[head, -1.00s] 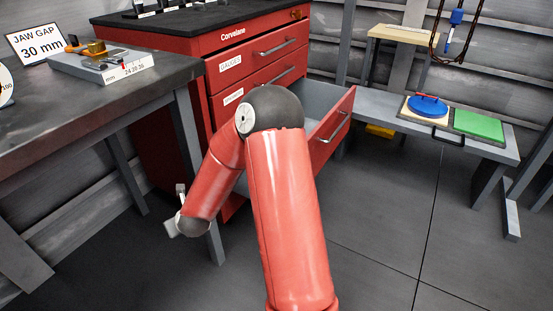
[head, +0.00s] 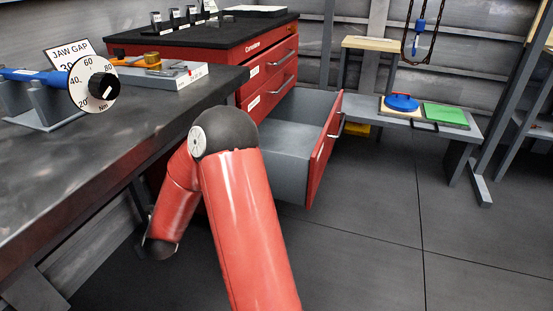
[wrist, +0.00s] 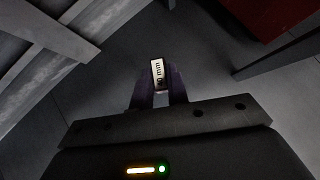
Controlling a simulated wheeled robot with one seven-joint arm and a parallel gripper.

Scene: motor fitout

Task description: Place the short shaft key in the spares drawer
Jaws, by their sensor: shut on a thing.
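My gripper (wrist: 158,88) is shut on a small pale key (wrist: 158,72) marked "40 mm" in the wrist view, with the dark floor below it. In the head view my arm hangs low beside the bench, and the fingers and key are hidden. An open drawer (head: 279,158) with a red front and grey inside is the lowest visible drawer of the red cabinet, right of my arm's elbow.
The dark workbench (head: 160,110) stands at left, with a dial tool (head: 92,85), a "JAW GAP" sign (head: 66,54) and a grey tray (head: 175,78). The red cabinet (head: 265,58) has two shut upper drawers. A low bench (head: 445,130) is at right. The floor between is clear.

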